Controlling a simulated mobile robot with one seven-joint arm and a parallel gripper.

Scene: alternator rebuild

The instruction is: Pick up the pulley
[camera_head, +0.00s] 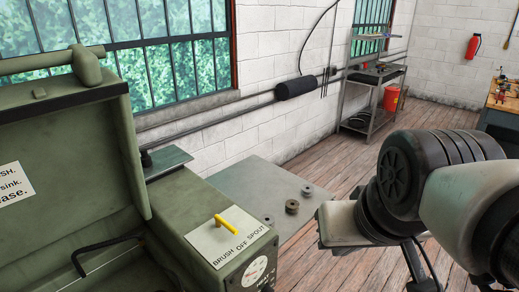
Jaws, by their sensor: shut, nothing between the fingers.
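Several small dark round parts lie on a grey metal bench top (245,187) in the middle of the view. The largest is a dark ring-like part (292,206) with a hole in its middle, near the right side of the top; it looks like the pulley, though I cannot be sure. A smaller round part (307,191) lies just behind it, and another (268,220) lies to its front left. My arm fills the lower right, to the right of these parts and apart from them in the picture. I cannot make out my gripper's fingers.
A green parts washer (185,210) with a raised lid and yellow handle (230,228) stands at the left, beside the bench. Wooden floor (345,165) lies open between.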

